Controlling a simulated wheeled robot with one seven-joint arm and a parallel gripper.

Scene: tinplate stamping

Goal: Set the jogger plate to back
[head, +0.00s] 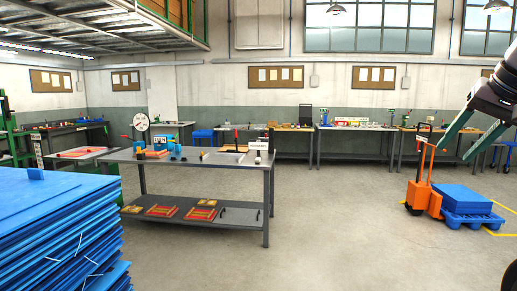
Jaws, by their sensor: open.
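My gripper (455,152) is at the right of the head view, raised and pointing down-left. Its two green fingers are spread apart with nothing between them. I cannot pick out the jogger plate for certain. A grey workbench (200,158) stands left of the middle, well away from my gripper. It carries small blue devices (160,143) at the left and an upright dark post on a flat base at the right. These are too small to tell which part is a jogger plate or how it is set.
A tall stack of blue sheets (65,230) fills the near left. An orange pallet truck (421,190) with a blue pallet (466,215) stands at the right, behind my gripper in the picture. More benches line the back wall. The floor between workbench and truck is clear.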

